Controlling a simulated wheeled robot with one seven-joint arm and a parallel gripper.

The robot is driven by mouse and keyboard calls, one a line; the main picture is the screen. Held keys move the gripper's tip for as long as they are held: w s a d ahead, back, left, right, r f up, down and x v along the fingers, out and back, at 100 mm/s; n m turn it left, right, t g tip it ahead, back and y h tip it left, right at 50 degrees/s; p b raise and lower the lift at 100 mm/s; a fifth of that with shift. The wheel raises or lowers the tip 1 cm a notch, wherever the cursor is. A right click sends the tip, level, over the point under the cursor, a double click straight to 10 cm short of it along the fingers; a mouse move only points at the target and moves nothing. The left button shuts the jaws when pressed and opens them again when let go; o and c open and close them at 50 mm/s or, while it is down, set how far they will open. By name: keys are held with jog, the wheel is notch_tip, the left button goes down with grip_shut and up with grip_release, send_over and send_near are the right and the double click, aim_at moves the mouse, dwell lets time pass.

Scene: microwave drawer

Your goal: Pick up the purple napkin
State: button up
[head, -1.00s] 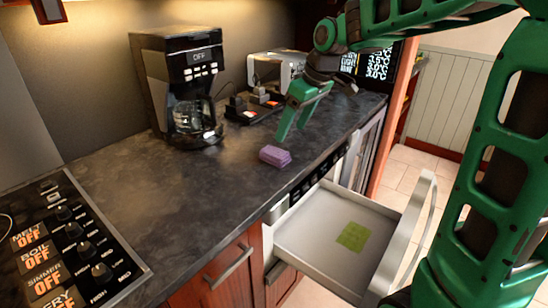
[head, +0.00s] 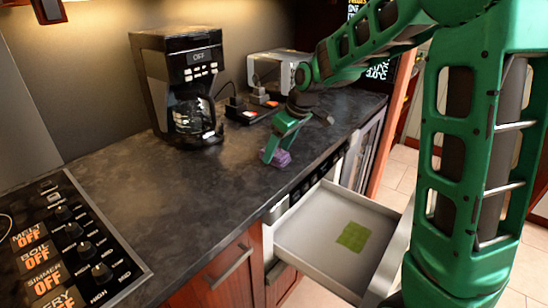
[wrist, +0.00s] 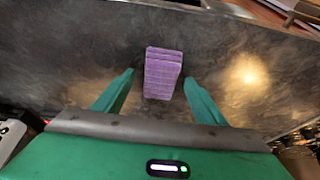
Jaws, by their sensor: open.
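The purple napkin (head: 282,158) is a small folded block on the dark countertop, near its front edge above the open drawer. My gripper (head: 272,160) is down at the napkin in the head view and partly covers it. In the wrist view the napkin (wrist: 164,74) lies between and just beyond the two green fingers of my open gripper (wrist: 158,92). Dark counter shows between the napkin and each finger, so neither finger appears to touch it.
An open drawer (head: 312,262) with a green square (head: 353,237) inside juts out below the counter. A coffee maker (head: 180,85) stands at the back, with a toaster (head: 275,70) to its right. A stove panel (head: 75,250) is at left. The counter left of the napkin is clear.

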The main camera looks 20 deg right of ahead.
aim_at(276, 154)
jog(key=shift+w+f, duration=0.1)
jog(key=shift+f, duration=0.15)
jog(key=c, duration=1.2)
jog(key=shift+r, duration=0.1)
jog(key=shift+r, duration=0.5)
jog(key=r, duration=0.1)
jog(key=a+r, duration=0.1)
jog(key=r, duration=0.1)
jog(key=shift+s+r, duration=0.2)
jog(key=shift+r, duration=0.05)
jog(key=s+a+r, duration=0.1)
jog(key=a+r, duration=0.1)
jog(key=a, duration=0.1)
jog(key=s+a+r, duration=0.2)
jog(key=a, duration=0.1)
jog(key=s+a+r, duration=0.2)
jog(key=a, duration=0.1)
jog(key=shift+s+a+r, duration=0.1)
jog(key=shift+s+r, duration=0.1)
jog(key=shift+s, duration=0.05)
